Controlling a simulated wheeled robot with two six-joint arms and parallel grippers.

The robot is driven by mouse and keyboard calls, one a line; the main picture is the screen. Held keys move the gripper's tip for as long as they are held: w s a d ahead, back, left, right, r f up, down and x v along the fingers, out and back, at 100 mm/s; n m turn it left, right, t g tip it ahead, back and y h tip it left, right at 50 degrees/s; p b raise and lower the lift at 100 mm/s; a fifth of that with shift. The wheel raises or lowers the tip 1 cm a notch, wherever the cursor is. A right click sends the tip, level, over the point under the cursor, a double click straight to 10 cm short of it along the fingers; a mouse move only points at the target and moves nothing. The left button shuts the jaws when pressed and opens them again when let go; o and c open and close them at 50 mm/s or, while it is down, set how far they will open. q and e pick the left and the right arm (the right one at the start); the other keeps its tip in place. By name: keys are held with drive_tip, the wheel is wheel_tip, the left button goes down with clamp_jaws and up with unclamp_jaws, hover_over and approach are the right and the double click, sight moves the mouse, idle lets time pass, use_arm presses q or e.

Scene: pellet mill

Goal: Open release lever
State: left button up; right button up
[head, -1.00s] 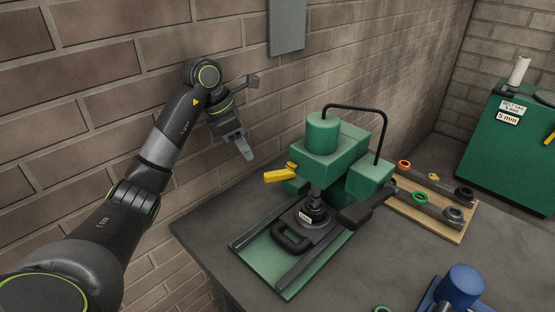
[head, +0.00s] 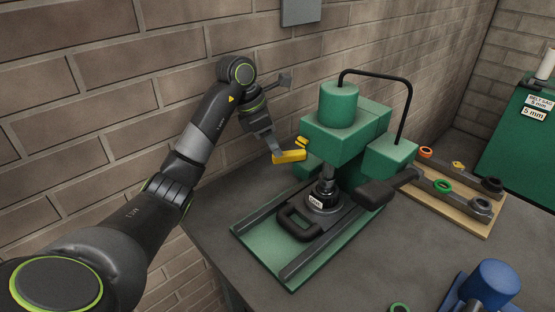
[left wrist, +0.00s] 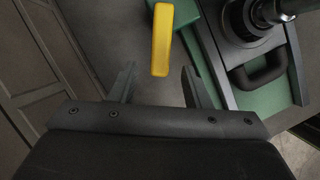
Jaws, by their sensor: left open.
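The yellow release lever (head: 289,156) sticks out to the left from the green press (head: 338,125). My left gripper (head: 277,150) is at the lever's outer end in the head view. In the left wrist view the gripper (left wrist: 157,85) is open, and the yellow lever (left wrist: 162,40) lies ahead of the gap between its fingers. The lever's near end is just beyond or level with the fingertips, and I see no contact. My right gripper is in neither view.
A black-handled slide (head: 300,222) sits on the press's green base plate (head: 262,250). A black bar (head: 388,187) juts out at the press's right. A wooden rack (head: 462,205) with ringed tools and a blue device (head: 490,285) stand farther right. The brick wall is close behind my left arm.

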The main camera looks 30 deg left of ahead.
sight(289, 157)
use_arm(q)
drive_tip(key=shift+b+x, duration=0.45)
drive_tip(key=shift+x, duration=1.25)
clamp_jaws()
